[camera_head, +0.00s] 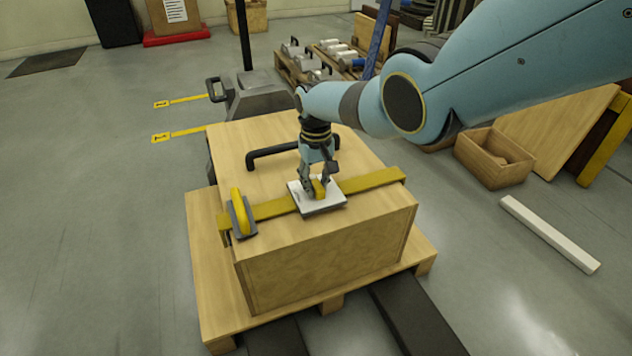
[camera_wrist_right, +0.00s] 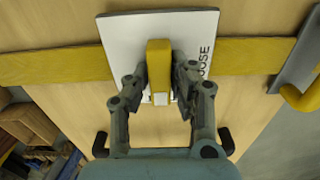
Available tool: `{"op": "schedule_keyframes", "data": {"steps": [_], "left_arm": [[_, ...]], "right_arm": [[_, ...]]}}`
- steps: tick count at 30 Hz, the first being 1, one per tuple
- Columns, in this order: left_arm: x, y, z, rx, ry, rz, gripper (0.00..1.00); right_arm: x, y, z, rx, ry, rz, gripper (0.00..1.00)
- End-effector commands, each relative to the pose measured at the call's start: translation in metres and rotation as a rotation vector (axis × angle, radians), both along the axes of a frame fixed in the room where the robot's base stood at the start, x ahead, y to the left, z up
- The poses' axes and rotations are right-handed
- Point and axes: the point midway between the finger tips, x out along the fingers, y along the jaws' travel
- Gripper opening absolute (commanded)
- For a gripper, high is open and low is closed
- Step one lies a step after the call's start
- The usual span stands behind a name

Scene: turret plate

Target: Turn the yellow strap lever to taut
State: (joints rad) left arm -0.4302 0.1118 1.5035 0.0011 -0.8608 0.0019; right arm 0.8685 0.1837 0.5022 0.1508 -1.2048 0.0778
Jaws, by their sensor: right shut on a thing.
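The yellow strap lever (camera_head: 319,188) sits on a white plate (camera_head: 326,208) on top of the wooden crate. My right gripper (camera_head: 317,182) reaches down from above and is shut on the lever. In the right wrist view, the yellow lever (camera_wrist_right: 158,62) stands between the two fingers of my right gripper (camera_wrist_right: 160,80), its length crossing the strap's direction. The white plate (camera_wrist_right: 118,30) shows the letters "OOSE" along its right side; part of the word is hidden by a finger. My left gripper is not in view.
A yellow strap (camera_head: 375,180) runs across the crate (camera_head: 325,258), with a yellow-handled buckle (camera_head: 240,215) at its left end. A black handle (camera_head: 275,153) is behind the plate. The crate stands on a pallet (camera_head: 205,270). A white bar (camera_head: 550,233) lies on the floor at right.

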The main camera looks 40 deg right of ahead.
Motion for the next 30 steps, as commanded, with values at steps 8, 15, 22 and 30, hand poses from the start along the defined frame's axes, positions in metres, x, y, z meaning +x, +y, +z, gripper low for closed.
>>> {"op": "schedule_keyframes", "data": {"steps": [8,15,22,30], "left_arm": [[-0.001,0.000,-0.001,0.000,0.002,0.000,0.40],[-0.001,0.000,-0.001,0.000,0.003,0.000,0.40],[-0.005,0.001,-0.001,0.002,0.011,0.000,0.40],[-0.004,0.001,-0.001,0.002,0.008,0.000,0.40]], "right_arm": [[-0.001,0.000,0.000,0.000,0.001,-0.003,0.00],[0.000,0.000,0.000,0.000,0.001,-0.002,0.44],[0.000,0.000,0.000,0.000,0.000,-0.001,0.44],[0.001,-0.001,0.017,-0.001,-0.003,-0.002,0.44]]}}
